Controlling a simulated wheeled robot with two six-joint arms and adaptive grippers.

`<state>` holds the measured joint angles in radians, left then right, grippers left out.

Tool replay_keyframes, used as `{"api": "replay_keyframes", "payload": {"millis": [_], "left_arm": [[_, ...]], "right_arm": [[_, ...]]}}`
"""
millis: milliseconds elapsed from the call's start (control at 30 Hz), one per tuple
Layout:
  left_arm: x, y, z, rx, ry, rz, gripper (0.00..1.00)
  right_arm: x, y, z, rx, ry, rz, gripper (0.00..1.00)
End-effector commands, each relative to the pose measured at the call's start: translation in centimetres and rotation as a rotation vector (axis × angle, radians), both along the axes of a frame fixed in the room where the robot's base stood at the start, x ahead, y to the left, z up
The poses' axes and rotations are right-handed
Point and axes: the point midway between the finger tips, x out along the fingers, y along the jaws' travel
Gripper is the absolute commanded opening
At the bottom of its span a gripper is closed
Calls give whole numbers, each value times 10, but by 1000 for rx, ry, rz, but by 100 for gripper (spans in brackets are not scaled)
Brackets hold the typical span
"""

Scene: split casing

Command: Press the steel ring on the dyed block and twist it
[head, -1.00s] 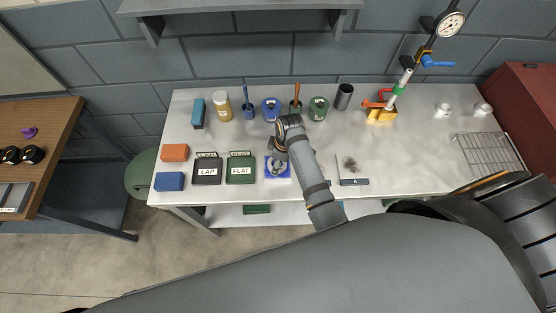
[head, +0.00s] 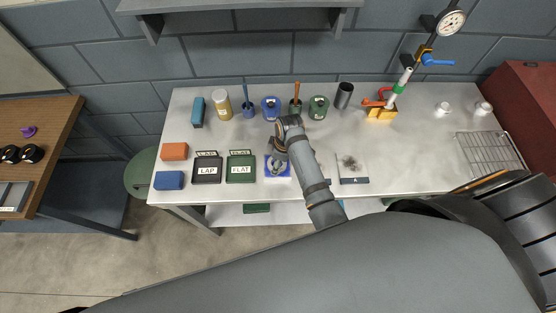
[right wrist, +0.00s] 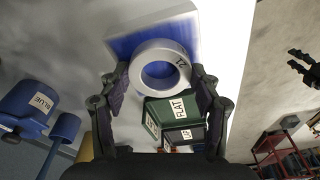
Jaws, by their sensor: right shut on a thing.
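The dyed block (head: 285,173) is a blue-topped square with a pale border on the bench, just right of the green FLAT box. It also shows in the right wrist view (right wrist: 125,45). The steel ring (right wrist: 140,85), a thick grey band with a number on its face, lies over the blue face there. My right gripper (right wrist: 160,78) has its fingers on opposite sides of the ring and is shut on it. In the head view my right gripper (head: 277,158) is over the block and partly hides it. Whether ring and block touch is unclear. My left gripper is not in view.
Left of the block stand the green FLAT box (head: 241,172) and black LAP box (head: 207,171). Blue (head: 271,108) and green (head: 318,108) pots stand behind. A plate marked A (head: 352,169) lies to the right.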

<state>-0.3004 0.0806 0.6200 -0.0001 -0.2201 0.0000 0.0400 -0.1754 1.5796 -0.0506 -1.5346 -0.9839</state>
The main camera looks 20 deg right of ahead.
Motion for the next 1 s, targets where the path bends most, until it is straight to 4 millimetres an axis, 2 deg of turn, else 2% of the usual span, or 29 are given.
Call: {"api": "replay_keyframes", "payload": {"millis": [367,567,667,833,1000], "left_arm": [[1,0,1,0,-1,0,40],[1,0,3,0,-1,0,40],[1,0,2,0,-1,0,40],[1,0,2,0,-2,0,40],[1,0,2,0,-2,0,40]], "right_arm": [[0,0,-1,-1,1,16,13],[0,-1,-1,-2,2,196,13],[0,-1,-1,-2,2,225,13],[-1,0,-2,-1,2,207,13],[-1,0,-2,-1,1,24,13]]}}
